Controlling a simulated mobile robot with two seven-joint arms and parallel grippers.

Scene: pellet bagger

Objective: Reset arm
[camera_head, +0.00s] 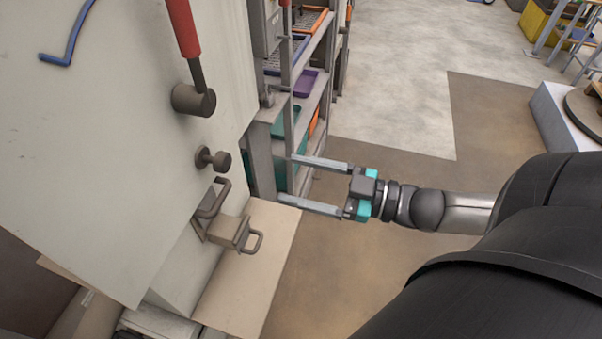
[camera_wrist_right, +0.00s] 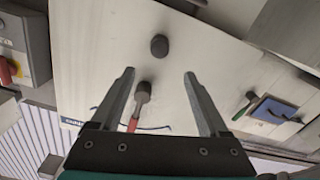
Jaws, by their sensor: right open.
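A lever with a red grip (camera_head: 183,28) is mounted on the pale machine panel (camera_head: 110,120) at the upper left of the head view. Its grip points up from a dark round hub (camera_head: 194,99). The red grip also shows in the right wrist view (camera_wrist_right: 133,124), partly behind the gripper. My right gripper (camera_head: 288,180) is open and empty, its fingers pointing left toward the machine, right of the lever and apart from it. In the right wrist view the open fingers (camera_wrist_right: 160,74) frame the panel. My left gripper is out of view.
A dark knob (camera_head: 213,159) sits below the lever. Lower are a bracket with handles (camera_head: 230,232) and a tan board (camera_head: 250,270). A shelf rack with coloured trays (camera_head: 307,83) stands behind. A blue bent rod (camera_head: 70,45) is at the upper left.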

